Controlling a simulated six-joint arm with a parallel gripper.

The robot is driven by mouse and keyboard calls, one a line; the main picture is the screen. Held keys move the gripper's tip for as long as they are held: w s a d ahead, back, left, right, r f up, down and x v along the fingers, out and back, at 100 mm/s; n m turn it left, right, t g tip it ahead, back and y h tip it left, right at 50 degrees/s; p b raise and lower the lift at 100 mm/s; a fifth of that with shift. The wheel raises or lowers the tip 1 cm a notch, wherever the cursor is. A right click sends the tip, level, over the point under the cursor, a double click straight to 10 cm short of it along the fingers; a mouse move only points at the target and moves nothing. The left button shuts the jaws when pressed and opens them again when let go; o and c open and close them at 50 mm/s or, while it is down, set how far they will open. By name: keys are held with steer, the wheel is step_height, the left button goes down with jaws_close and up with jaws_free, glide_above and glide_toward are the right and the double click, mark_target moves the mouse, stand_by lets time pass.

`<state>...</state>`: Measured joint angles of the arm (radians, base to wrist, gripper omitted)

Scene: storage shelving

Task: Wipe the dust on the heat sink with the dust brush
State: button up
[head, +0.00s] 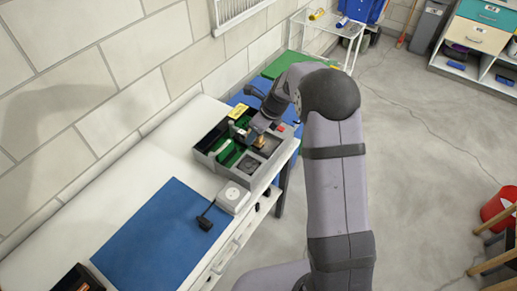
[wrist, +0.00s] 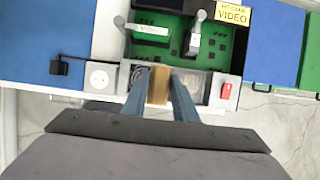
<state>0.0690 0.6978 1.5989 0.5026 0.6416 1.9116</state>
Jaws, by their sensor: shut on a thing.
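My gripper (wrist: 160,96) reaches over the front edge of a grey case in the wrist view. Its two blue-grey fingers are closed on a tan block, which looks like the dust brush (wrist: 159,84). In the head view my gripper (head: 258,127) is over the right part of the case, with a small tan piece of the brush (head: 259,143) below it. Its bristles cannot be made out. I cannot pick out the heat sink for certain; a dark round fan-like part (wrist: 139,77) lies left of the brush. Dust and any contact are too small to tell.
A white socket box (head: 233,197) with a black plug (head: 205,223) stands in front. A blue mat (head: 160,245) covers clear bench space.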

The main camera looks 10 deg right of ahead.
mark_target(264, 142)
steer(key=shift+d+r+p, duration=0.15)
steer(key=shift+d+p, duration=0.2)
steer(key=shift+m, duration=0.3)
steer(key=f, duration=0.1)
steer(key=s+d+f+p, duration=0.1)
steer(key=d+f, duration=0.1)
steer(key=shift+s+f+p, duration=0.1)
steer(key=shift+s+p, duration=0.25)
steer(key=shift+s, duration=0.05)
steer(key=w+d+f+p, duration=0.1)
steer(key=w+d+f, duration=0.1)
steer(key=shift+w+d+p, duration=0.35)
steer(key=w, duration=0.1)
steer(key=w+d, duration=0.1)
steer(key=w, duration=0.1)
steer(key=w+d, duration=0.1)
steer(key=shift+w+p, duration=0.2)
steer(key=shift+p, duration=0.15)
steer(key=shift+w+r, duration=0.9)
steer(key=shift+r, duration=0.3)
steer(key=shift+w+r, duration=0.85)
steer(key=shift+r, duration=0.35)
steer(key=shift+f, duration=0.15)
